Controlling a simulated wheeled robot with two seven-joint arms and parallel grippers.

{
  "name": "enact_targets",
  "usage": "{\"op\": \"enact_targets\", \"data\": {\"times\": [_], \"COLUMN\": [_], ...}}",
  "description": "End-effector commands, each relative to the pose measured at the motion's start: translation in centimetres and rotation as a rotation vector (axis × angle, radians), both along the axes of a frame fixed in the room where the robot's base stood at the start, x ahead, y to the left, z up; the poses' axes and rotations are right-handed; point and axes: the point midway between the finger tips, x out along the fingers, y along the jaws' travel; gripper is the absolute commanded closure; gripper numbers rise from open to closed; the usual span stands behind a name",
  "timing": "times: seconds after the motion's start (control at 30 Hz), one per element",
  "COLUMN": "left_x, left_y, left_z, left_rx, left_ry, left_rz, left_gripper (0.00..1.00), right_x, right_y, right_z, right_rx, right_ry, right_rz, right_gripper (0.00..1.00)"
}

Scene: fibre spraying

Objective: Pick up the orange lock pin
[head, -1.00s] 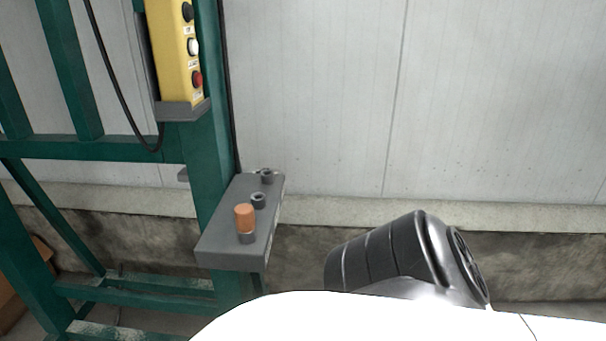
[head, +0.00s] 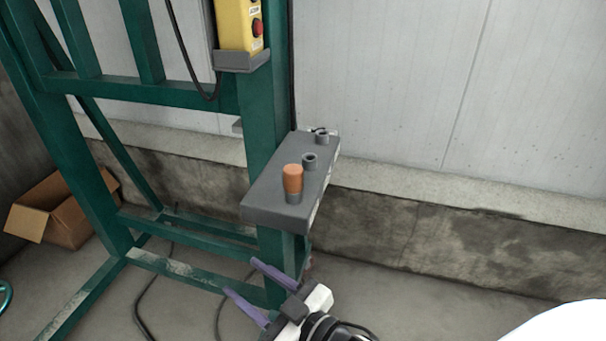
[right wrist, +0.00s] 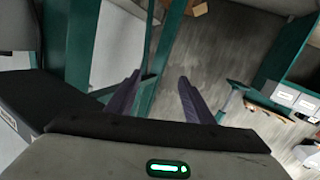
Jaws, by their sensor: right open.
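The orange lock pin (head: 292,179) stands upright in the front socket of a dark grey shelf (head: 262,205) fixed to a green frame in the head view. My right gripper (head: 247,279) is below and a little left of the pin in the picture, with its two purple fingers spread apart and nothing between them. In the right wrist view the fingers (right wrist: 155,98) are also apart and empty, and the pin cannot be made out there. My left gripper does not show.
Two empty grey sockets, one of them (head: 309,161) in the middle, stand behind the pin. Green frame posts (head: 268,120) rise beside the shelf. A yellow button box (head: 237,25) hangs above. A cardboard box (head: 65,210) lies at left. Open floor (head: 400,290) is at right.

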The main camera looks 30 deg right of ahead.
Motion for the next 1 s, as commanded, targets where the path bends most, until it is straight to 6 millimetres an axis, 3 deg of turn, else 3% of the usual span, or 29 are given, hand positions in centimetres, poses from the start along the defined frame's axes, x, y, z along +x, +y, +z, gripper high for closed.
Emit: {"op": "enact_targets", "data": {"times": [0.03,0.1,0.2,0.3,0.37,0.43,0.5,0.6,0.67,0.77,0.83,1.0], "left_x": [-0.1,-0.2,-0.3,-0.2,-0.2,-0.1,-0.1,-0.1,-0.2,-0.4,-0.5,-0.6], "left_y": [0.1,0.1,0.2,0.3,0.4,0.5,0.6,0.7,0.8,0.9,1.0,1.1], "left_z": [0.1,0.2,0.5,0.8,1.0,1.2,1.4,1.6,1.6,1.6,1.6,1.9], "left_rx": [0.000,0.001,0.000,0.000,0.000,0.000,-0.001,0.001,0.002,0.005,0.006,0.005], "left_ry": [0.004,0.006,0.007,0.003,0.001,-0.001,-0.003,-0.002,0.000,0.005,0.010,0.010], "left_rz": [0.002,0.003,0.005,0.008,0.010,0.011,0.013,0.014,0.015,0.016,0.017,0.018], "left_gripper": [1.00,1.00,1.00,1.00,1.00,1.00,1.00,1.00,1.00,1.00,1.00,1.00], "right_x": [1.8,2.6,1.1,-2.5,-5.1,-8.0,-10.2,-12.0,-12.0,-10.4,-8.4,-3.6], "right_y": [1.3,3.6,7.4,10.9,12.7,14.3,15.1,14.7,13.6,10.1,6.7,-2.5], "right_z": [5.6,12.5,21.1,26.8,28.7,29.5,29.0,26.9,25.3,23.1,22.4,24.2], "right_rx": [-0.015,-0.034,-0.085,-0.173,-0.245,-0.356,-0.494,-0.738,-0.912,-1.233,-1.470,-1.942], "right_ry": [-0.167,-0.390,-0.691,-0.950,-1.080,-1.203,-1.290,-1.341,-1.326,-1.219,-1.083,-0.652], "right_rz": [0.061,0.165,0.354,0.576,0.723,0.900,1.081,1.331,1.469,1.651,1.734,1.753], "right_gripper": [0.53,0.53,0.53,0.53,0.53,0.53,0.53,0.53,0.53,0.53,0.53,0.53]}}
